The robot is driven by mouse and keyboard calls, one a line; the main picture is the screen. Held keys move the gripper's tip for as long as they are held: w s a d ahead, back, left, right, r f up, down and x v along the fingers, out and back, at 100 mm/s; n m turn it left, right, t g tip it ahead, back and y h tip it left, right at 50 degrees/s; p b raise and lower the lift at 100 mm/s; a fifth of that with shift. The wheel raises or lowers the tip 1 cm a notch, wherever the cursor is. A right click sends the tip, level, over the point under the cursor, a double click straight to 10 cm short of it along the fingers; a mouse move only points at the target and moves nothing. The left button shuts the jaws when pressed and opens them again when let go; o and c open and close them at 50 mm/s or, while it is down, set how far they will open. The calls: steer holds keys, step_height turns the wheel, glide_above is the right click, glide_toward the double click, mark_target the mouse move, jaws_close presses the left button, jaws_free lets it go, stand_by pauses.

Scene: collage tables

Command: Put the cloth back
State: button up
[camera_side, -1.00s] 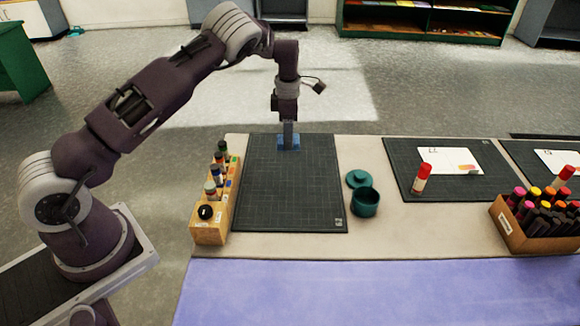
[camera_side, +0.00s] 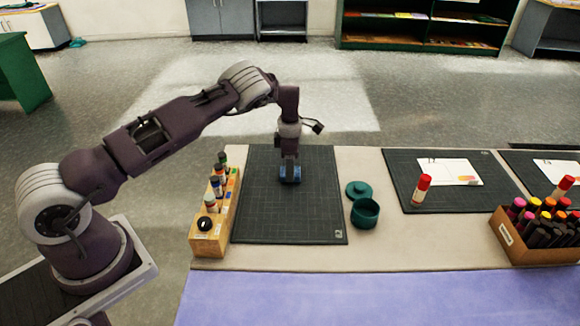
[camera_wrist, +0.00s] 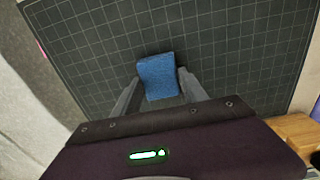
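A small blue folded cloth (camera_side: 290,176) is over the far half of the dark gridded mat, near its middle. In the wrist view the cloth (camera_wrist: 158,78) sits between my two fingers, its far part sticking out past the tips. My gripper (camera_side: 290,165) points down and is shut on the cloth; the wrist view shows a finger (camera_wrist: 155,90) at each side of it. I cannot tell whether the cloth touches the mat or hangs just above it.
The dark mat (camera_side: 270,222) is otherwise bare. A wooden rack (camera_side: 208,241) of small bottles stands at its left. A teal pot (camera_side: 365,212) and its lid (camera_side: 357,189) are at its right. Farther right are a red-capped glue stick (camera_side: 421,190) and a marker box (camera_side: 516,237).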

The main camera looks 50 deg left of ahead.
steer(key=o, duration=0.4)
steer(key=shift+o, duration=0.2)
steer(key=s+d+r+m+t+h, duration=0.1)
steer(key=s+r+m, duration=0.1)
steer(key=r, duration=1)
steer(key=s+d+r+m, duration=0.1)
steer(key=s+r, duration=0.1)
steer(key=r, duration=1)
steer(key=s+d+r+m+t+h, duration=0.1)
steer(key=s+d+r+m, duration=0.55)
steer(key=s+r, duration=0.3)
steer(key=s+d+m+t+y, duration=0.1)
steer(key=s+d+m, duration=0.1)
steer(key=s+m, duration=0.6)
steer(key=s+d+r+m+t+y, duration=0.1)
steer(key=s+d+m+t, duration=0.1)
steer(key=s+m, duration=0.7)
steer(key=s+d, duration=0.1)
steer(key=s, duration=0.7)
steer(key=shift+s+d+r+t, duration=0.15)
steer(key=shift+d+r+t, duration=0.15)
